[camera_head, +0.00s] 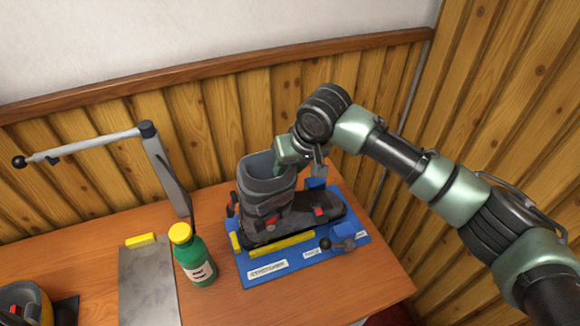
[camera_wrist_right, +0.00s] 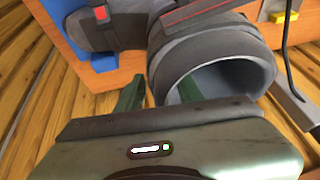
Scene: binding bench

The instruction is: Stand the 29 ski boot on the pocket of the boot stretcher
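The grey ski boot (camera_head: 262,197) stands upright on the blue boot stretcher (camera_head: 293,261), its sole along a yellow bar and its toe to the right. I cannot read a 29 on it or see under its sole. My right gripper (camera_head: 279,164) is at the rim of the boot's cuff. In the right wrist view, the right gripper (camera_wrist_right: 160,92) has its green fingers apart, one inside the cuff opening and one outside the boot (camera_wrist_right: 215,55). A gap shows between the fingers and the cuff wall. My left gripper is not in view.
A green bottle with a yellow cap (camera_head: 194,257) stands left of the stretcher, beside a grey plate (camera_head: 147,285). A post with a lever arm (camera_head: 165,165) rises behind it. A dark and yellow object (camera_head: 28,300) is at the lower left. The bench's front right is clear.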

